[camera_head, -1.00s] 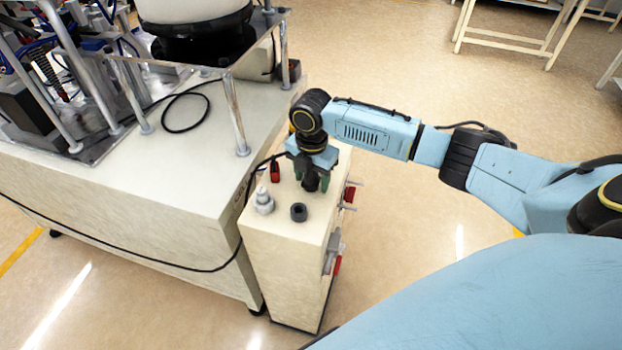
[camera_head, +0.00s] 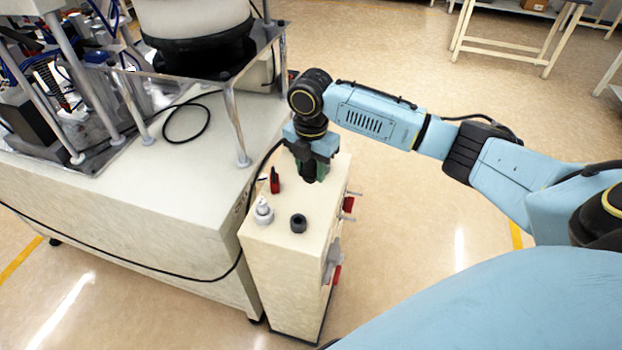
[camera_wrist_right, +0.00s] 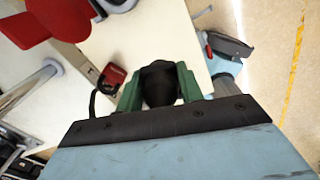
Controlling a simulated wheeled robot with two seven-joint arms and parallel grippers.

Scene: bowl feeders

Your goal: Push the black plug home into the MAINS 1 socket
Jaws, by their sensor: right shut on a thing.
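My right gripper (camera_head: 310,172) is shut on the black plug (camera_head: 308,176), above the far end of the cream cabinet's top (camera_head: 285,243). In the right wrist view the plug (camera_wrist_right: 159,85) sits between the two green fingers (camera_wrist_right: 160,90), with the cabinet's pale top beyond it. The fingers and plug hide what lies under them. I cannot read a MAINS 1 label or make out that socket, nor tell whether the plug touches one. My left gripper is out of view.
A small red part (camera_head: 275,181), a pale grey fitting (camera_head: 263,212) and a black round fitting (camera_head: 298,222) stand on the cabinet top. Red-handled parts (camera_head: 348,203) stick out of its right side. A larger bench (camera_head: 150,215) with a black cable adjoins on the left.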

